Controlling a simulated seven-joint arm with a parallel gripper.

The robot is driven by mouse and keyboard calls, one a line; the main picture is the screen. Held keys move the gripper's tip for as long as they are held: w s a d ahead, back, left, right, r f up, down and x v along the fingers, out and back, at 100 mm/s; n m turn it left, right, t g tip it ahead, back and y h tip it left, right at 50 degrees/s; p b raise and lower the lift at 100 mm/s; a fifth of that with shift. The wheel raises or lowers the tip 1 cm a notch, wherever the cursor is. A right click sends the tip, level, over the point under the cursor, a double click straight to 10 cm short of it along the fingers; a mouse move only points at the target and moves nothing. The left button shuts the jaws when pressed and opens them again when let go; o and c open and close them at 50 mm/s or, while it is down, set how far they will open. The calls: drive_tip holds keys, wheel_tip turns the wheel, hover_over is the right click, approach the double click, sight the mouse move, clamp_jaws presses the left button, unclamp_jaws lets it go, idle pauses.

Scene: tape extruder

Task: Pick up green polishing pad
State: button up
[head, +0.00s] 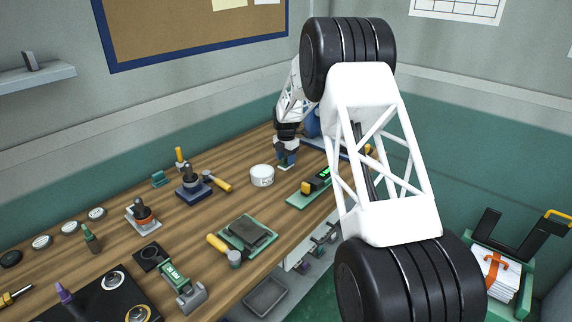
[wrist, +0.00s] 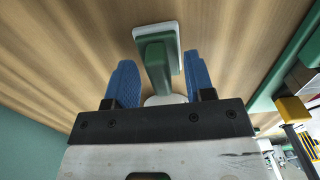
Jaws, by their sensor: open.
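The green polishing pad, a green block on a pale base, lies on the wooden bench. In the wrist view the pad (wrist: 156,58) reaches from beyond the fingertips back between the two blue fingers. My gripper (wrist: 160,72) is open, with one finger on each side of the pad and a visible gap to each. In the head view my gripper (head: 286,157) points down at the far part of the bench, and only a small part of the pad (head: 286,166) shows under the fingers. The pad's near end is partly hidden by my gripper.
A white round tin (head: 262,176) stands left of my gripper. A green-based device (head: 313,189) with a lit display lies to the right. Bare wood surrounds the pad.

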sight(286, 156)
drive_tip(key=shift+c, duration=0.5)
clamp_jaws()
drive_tip(key=shift+r, duration=5)
